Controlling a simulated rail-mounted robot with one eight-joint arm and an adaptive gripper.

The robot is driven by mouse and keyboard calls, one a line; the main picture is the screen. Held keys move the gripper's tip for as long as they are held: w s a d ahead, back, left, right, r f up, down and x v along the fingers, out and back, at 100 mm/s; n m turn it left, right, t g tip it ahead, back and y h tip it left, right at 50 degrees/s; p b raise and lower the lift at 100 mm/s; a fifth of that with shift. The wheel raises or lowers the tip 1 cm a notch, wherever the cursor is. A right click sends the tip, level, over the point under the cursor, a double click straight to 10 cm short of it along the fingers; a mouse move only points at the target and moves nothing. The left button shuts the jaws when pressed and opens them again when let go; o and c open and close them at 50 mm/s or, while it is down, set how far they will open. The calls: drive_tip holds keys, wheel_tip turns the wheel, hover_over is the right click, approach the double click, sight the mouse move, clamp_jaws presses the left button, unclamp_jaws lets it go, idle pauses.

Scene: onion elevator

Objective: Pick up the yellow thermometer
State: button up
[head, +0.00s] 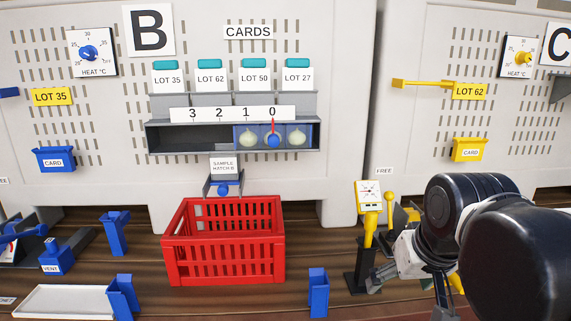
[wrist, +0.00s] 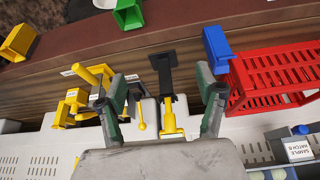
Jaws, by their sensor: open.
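The yellow thermometer (head: 368,228) stands upright in a black stand (head: 355,281), its white display face at the top, right of the red crate in the head view. In the wrist view the thermometer (wrist: 170,118) shows between my gripper's two spread fingers, with the black stand (wrist: 163,72) beyond it. My gripper (wrist: 163,80) is open and holds nothing. In the head view my gripper (head: 378,280) is low beside the stand, partly hidden by my dark arm. I cannot tell whether a finger touches the thermometer.
A red crate (head: 224,275) stands left of the stand, with a blue holder (head: 318,292) between them in front. Other yellow parts (wrist: 85,90) stand close on the thermometer's other side. The panel wall (head: 345,120) rises behind.

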drive_tip(key=s+f+t+b, duration=0.1)
drive_tip(key=s+f, duration=0.4)
drive_tip(key=f, duration=0.2)
drive_tip(key=shift+t, duration=0.3)
drive_tip(key=shift+s+f, duration=0.2)
drive_tip(key=shift+f, duration=0.05)
drive_tip(key=shift+c, duration=0.8)
drive_tip(key=shift+f, duration=0.1)
drive_tip(key=c, duration=0.7)
